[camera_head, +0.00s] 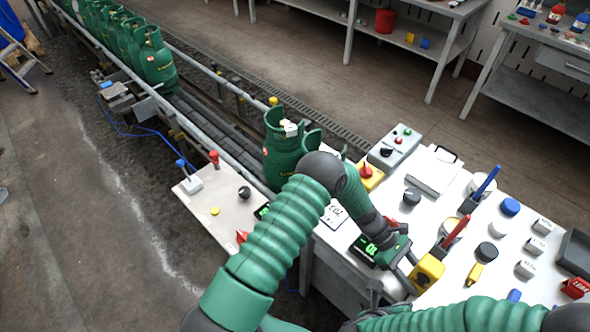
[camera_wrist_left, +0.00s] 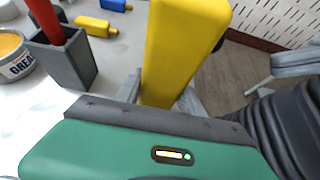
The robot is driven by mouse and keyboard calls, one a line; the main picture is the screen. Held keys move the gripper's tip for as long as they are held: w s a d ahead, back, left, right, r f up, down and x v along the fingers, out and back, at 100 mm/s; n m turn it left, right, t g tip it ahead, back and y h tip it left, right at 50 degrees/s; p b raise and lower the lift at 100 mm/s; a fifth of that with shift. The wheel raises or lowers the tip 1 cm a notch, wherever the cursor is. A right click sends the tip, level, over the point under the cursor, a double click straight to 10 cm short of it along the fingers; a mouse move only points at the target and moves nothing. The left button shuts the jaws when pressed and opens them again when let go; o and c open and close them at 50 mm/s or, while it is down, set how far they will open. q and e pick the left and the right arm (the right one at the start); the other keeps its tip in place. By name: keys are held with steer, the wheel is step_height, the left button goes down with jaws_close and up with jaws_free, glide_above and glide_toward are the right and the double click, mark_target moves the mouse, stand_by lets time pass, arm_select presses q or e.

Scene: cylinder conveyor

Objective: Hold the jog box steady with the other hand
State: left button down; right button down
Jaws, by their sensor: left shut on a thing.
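A yellow box (camera_head: 428,272), which I take for the jog box, is at the near edge of the white worktop. My left gripper (camera_head: 408,270) reaches down to it from the left and is shut on it. In the left wrist view the yellow box (camera_wrist_left: 185,45) stands out between the grey fingers; its face with any buttons does not show. My right arm comes in from the lower right. Its gripper end (camera_head: 374,293) seems to be low beside the worktop edge, partly hidden, and its fingers cannot be made out clearly.
A grey holder (camera_wrist_left: 65,62) with a red marker and a grease tin (camera_wrist_left: 14,55) stand near the box. A grey button box (camera_head: 395,147), a clipboard (camera_head: 435,172) and several weights crowd the worktop. Green gas cylinders (camera_head: 283,150) stand on the conveyor behind.

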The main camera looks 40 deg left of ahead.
arm_select(q)
steer(key=c, duration=0.6)
jaws_free()
steer(key=shift+c, duration=0.2)
